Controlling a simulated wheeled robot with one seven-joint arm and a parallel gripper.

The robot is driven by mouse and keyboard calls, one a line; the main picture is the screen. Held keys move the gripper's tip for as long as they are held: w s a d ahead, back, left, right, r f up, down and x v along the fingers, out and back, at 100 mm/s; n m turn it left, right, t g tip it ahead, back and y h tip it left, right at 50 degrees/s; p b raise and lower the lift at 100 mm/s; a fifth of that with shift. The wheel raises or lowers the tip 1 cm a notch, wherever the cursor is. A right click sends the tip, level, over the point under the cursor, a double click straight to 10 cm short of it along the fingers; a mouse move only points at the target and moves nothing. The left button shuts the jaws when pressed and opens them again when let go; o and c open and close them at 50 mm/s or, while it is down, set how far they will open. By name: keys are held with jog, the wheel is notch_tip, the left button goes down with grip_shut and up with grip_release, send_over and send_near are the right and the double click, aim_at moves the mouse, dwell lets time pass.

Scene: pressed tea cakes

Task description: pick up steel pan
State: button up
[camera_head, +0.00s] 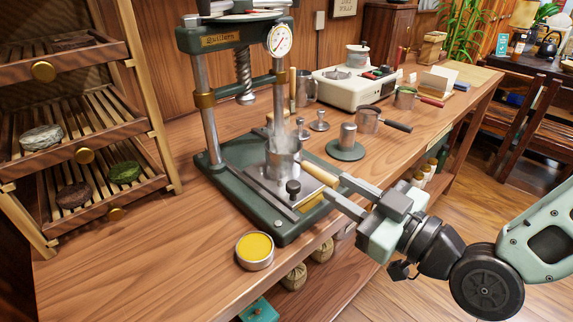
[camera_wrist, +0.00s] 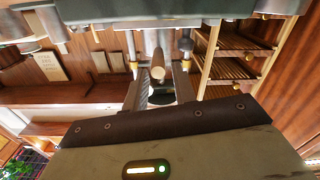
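The steel pan (camera_head: 284,160) is a small grey metal pan with a pale wooden handle (camera_head: 318,174). It stands upright on the base plate of the green press, with steam rising from it. Its handle points right toward my gripper (camera_head: 335,187). My gripper is open, with one finger on each side of the handle's end. In the wrist view the round handle end (camera_wrist: 157,73) shows between the two fingers (camera_wrist: 159,88), with a gap visible at the right finger. Contact at the left finger is hard to tell. The pan's body is mostly hidden there.
The green press (camera_head: 209,170) has posts and a screw close around the pan. A black knob (camera_head: 293,187) stands in front of it. A yellow-filled tin (camera_head: 255,249) sits at the table's front edge. A black-handled pot (camera_head: 368,121) and a white scale-like device (camera_head: 348,90) stand farther back.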

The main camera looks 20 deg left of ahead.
aim_at(305, 165)
jog(key=shift+p+x, duration=0.4)
jog(key=shift+x, duration=2.95)
jog(key=shift+w, duration=0.15)
grip_shut()
